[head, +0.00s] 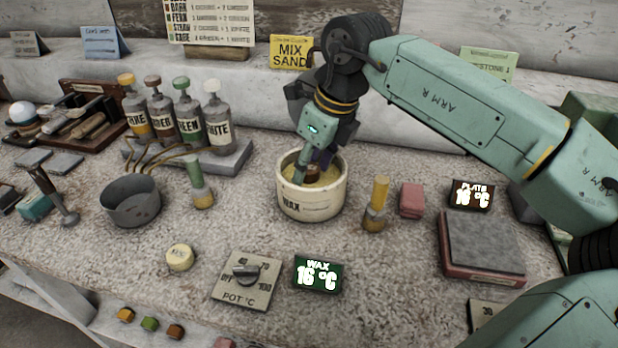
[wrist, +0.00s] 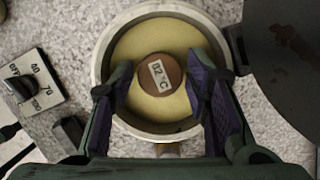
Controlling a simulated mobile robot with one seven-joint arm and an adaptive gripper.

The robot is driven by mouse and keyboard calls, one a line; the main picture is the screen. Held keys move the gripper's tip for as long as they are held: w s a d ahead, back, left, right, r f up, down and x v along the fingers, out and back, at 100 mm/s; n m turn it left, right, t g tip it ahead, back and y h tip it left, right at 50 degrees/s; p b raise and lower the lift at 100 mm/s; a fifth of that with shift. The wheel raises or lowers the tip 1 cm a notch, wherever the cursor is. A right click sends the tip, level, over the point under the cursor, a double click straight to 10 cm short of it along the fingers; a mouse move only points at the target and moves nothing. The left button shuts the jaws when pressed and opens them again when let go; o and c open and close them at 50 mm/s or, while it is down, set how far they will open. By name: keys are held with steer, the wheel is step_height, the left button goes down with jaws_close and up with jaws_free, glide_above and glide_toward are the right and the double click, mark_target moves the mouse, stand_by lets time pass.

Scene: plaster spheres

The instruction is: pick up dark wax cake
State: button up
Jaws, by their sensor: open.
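The dark wax cake (wrist: 160,80) is a round brown disc with a pale "62 °C" label. It sits on yellowish wax inside the cream wax pot (head: 310,204), whose rim also shows in the wrist view (wrist: 104,50). In the head view the cake (head: 312,174) is partly hidden by my gripper (head: 314,168). My gripper reaches down into the pot. In the wrist view its purple-padded fingers (wrist: 166,98) are open, one on each side of the cake, with gaps between pads and cake.
A brush-like yellow-handled tool (head: 375,205) and a pink block (head: 412,200) stand right of the pot. The dial plate (head: 246,281) and wax display (head: 318,274) lie in front.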

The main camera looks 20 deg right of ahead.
steer(key=shift+r, duration=0.1)
steer(key=c, duration=0.7)
steer(key=shift+c, duration=0.2)
